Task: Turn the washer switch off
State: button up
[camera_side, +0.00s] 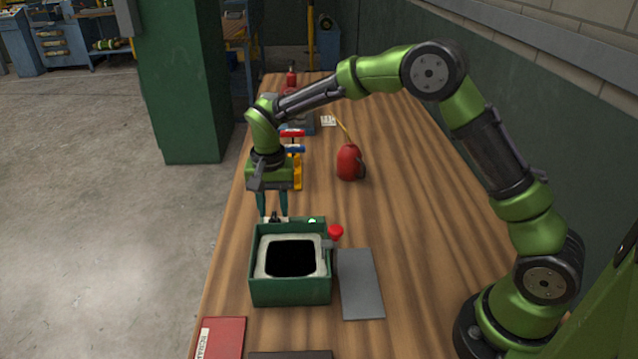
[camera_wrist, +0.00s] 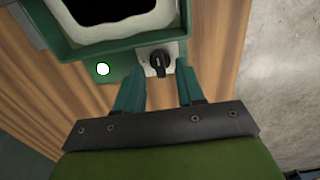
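The washer (camera_side: 292,292) is a green box with a pale inner rim and a dark opening, standing on the wooden bench. Its switch is a black knob on a light plate at the box's far edge; it shows in the wrist view (camera_wrist: 160,62) and, small, in the side view (camera_side: 274,217). A lit whitish-green lamp (camera_wrist: 103,69) sits beside the switch. My gripper (camera_side: 272,212) points down over the switch. In the wrist view its two green fingers (camera_wrist: 160,76) are open, one on each side of the knob, with gaps visible.
A red knob (camera_side: 335,233) sticks out at the washer's right. A grey plate (camera_side: 360,284) lies to its right, and a red booklet (camera_side: 222,337) lies in front. A red oil can (camera_side: 350,162) stands farther back. The bench's left edge is close to the washer.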

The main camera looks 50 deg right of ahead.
jog(key=shift+f, duration=0.6)
grip_shut()
